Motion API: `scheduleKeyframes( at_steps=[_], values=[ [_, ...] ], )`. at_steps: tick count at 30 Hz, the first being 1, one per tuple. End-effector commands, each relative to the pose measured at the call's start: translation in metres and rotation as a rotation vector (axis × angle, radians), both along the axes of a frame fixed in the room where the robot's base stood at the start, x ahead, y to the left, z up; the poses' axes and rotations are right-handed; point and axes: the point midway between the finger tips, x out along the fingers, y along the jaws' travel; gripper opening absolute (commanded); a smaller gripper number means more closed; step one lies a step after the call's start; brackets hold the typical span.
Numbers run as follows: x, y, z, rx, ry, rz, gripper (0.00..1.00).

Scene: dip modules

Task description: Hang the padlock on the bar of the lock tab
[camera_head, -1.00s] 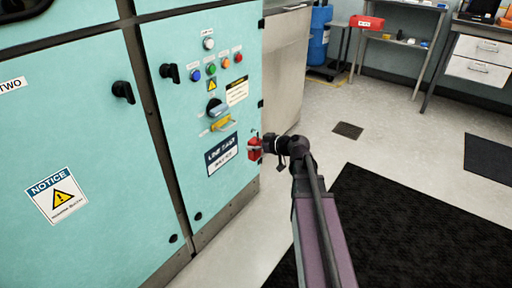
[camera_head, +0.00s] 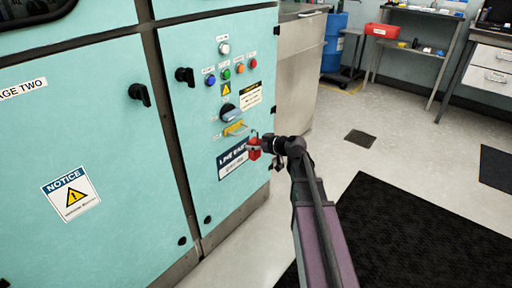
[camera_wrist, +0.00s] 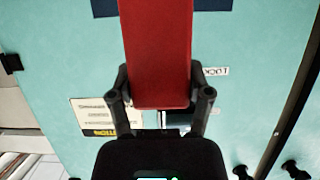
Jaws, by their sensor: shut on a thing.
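A red padlock (camera_head: 254,150) is in my gripper (camera_head: 264,147), held upright in front of the teal cabinet door. Its shackle shows as a thin loop at its top in the head view. In the wrist view the red padlock body (camera_wrist: 158,55) fills the upper middle, and both fingers of my gripper (camera_wrist: 163,95) press on its sides. The yellow lock tab (camera_head: 236,129) is on the door, just up and left of the padlock, below the grey rotary switch (camera_head: 230,113). The padlock looks apart from the tab. The tab is hidden in the wrist view.
Coloured buttons (camera_head: 225,74) and a black selector handle (camera_head: 185,76) stick out from the door above. A dark label plate (camera_head: 232,158) is behind the padlock. A black mat (camera_head: 400,235) lies on the open floor at right.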

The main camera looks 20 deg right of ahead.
Motion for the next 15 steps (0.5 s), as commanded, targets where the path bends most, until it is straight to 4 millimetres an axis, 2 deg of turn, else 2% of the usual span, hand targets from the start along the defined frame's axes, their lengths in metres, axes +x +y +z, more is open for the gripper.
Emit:
scheduleKeyframes(
  at_steps=[15],
  values=[
    [0.025, 0.018, 0.000, 0.000, 0.000, 0.001, 0.11]
  ],
)
